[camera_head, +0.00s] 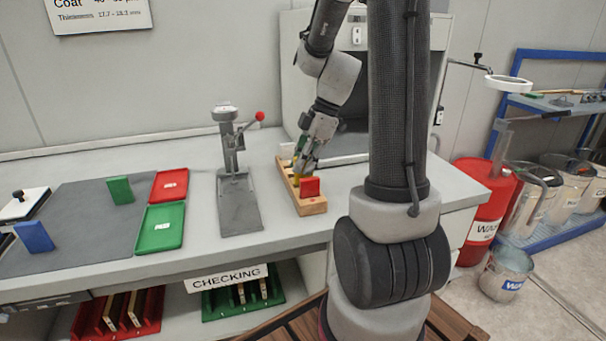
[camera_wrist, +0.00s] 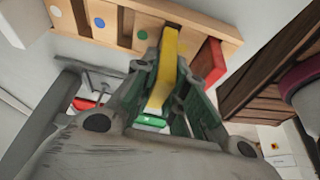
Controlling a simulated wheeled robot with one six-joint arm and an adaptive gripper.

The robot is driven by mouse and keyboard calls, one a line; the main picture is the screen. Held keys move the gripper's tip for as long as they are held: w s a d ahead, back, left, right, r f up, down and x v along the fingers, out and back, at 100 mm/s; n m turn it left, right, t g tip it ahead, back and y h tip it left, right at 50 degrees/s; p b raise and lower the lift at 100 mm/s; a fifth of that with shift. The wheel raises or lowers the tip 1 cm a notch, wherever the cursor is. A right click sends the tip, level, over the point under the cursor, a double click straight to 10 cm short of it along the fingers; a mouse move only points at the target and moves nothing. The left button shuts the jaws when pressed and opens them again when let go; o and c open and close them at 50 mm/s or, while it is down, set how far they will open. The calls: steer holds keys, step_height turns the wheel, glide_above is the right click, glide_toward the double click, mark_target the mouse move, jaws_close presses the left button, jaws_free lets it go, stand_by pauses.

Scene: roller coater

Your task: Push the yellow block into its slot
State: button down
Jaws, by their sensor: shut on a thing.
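The yellow block (camera_wrist: 166,70) stands between the fingers of my gripper (camera_wrist: 168,82), which is shut on it. Its far end overlaps the wooden rack (camera_wrist: 200,30), beside the red block (camera_wrist: 207,62); I cannot tell how deep it sits in a slot. In the head view my gripper (camera_head: 303,163) is low over the rack (camera_head: 311,208), and only a little of the yellow block (camera_head: 297,181) shows. The red block (camera_head: 311,187) stands at the rack's near end. The rack has coloured dots between dark slots.
A grey lever stand (camera_head: 239,200) is left of the rack. Further left are a red tray (camera_head: 169,186), a green tray (camera_head: 161,228), a green block (camera_head: 120,190) and a blue block (camera_head: 34,237) on a dark mat (camera_head: 75,215). A grey booth (camera_head: 352,130) stands behind.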

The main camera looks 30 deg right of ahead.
steer(key=shift+f, duration=1.6)
steer(key=c, duration=1.5)
jaws_free()
steer(key=shift+f, duration=0.1)
steer(key=shift+o, duration=0.2)
steer(key=v, duration=1.1)
steer(key=s+a+r+m+t+h, duration=0.1)
steer(key=s+a+r+m+h, duration=0.1)
steer(key=s+m, duration=0.5)
steer(key=s+a+r+m+t+h, duration=0.2)
steer(key=s+a+r+m, duration=0.1)
steer(key=s+a+m, duration=0.2)
steer(key=s+m, duration=0.2)
steer(key=s, duration=0.1)
steer(key=shift+s+m, duration=0.25)
steer(key=shift+m, duration=0.15)
